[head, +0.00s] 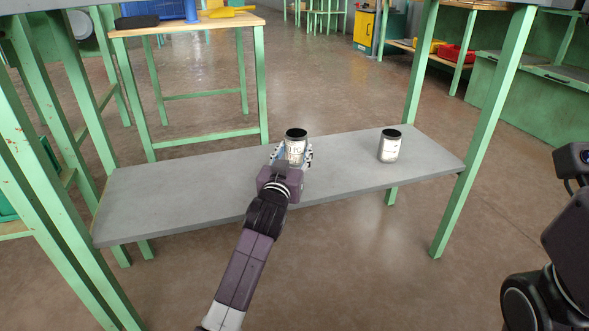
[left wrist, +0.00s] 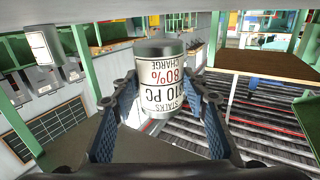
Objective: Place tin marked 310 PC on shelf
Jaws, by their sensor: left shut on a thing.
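A tin with a dark top and a white label (head: 295,148) is between the fingers of my left gripper (head: 291,155), over the middle of the grey shelf board (head: 180,194). In the left wrist view the tin (left wrist: 162,75) appears upside down. Its label reads "10 PC", with any digit before that hidden at the edge, plus "80% CHARGE". My left gripper (left wrist: 160,110) is shut on its sides. I cannot tell whether the tin touches the board. My right gripper's fingers are not in view.
Another white-labelled tin (head: 390,146) stands upright on the board to the right. Green posts (head: 485,130) frame the shelf at both sides. The board is clear to the left and between the tins. A wooden-topped table (head: 190,24) stands behind.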

